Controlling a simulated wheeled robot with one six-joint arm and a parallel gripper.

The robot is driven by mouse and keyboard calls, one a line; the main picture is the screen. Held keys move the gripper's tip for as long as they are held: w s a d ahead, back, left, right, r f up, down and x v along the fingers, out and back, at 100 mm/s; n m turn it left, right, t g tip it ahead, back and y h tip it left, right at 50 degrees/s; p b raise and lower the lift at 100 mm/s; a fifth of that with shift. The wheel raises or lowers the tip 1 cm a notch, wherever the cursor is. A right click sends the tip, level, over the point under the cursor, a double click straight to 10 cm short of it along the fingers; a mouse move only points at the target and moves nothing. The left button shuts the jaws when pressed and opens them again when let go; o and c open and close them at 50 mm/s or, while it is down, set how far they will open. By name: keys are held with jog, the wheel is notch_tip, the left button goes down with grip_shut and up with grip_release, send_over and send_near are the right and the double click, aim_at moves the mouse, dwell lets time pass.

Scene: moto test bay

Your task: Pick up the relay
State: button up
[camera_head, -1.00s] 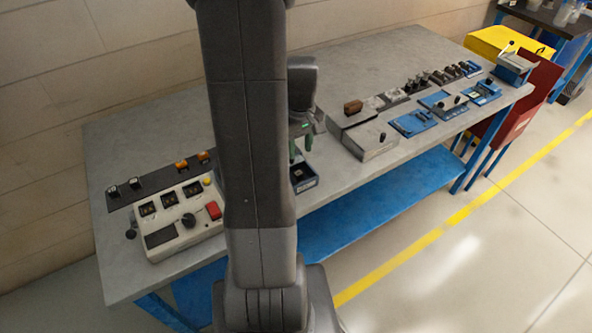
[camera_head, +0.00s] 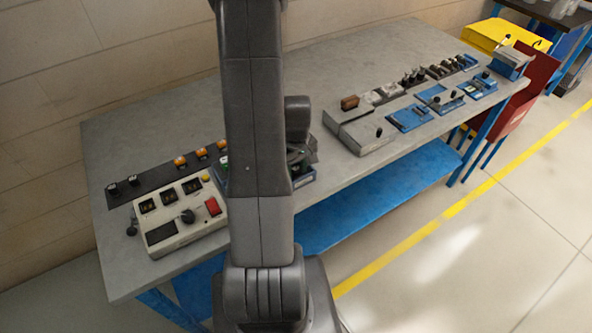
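I cannot clearly make out the relay. A small blue-edged tray (camera_head: 303,181) stands on the bench just right of my arm, mostly covered by my gripper and arm, and what it holds is hidden. My gripper (camera_head: 299,158) is low over this tray, partly behind my arm. Its fingertips are too hidden to show whether they are open, shut or touching something.
A beige control panel (camera_head: 180,216) with a red switch lies left of my arm, with a dark strip of orange buttons (camera_head: 180,161) behind it. A grey box (camera_head: 365,137) and several blue fixtures (camera_head: 410,117) stand to the right. The bench's back middle (camera_head: 160,120) is clear.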

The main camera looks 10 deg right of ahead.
jog(key=shift+f, duration=0.2)
jog(key=c, duration=0.7)
jog(key=shift+c, duration=0.2)
jog(key=shift+r, duration=0.15)
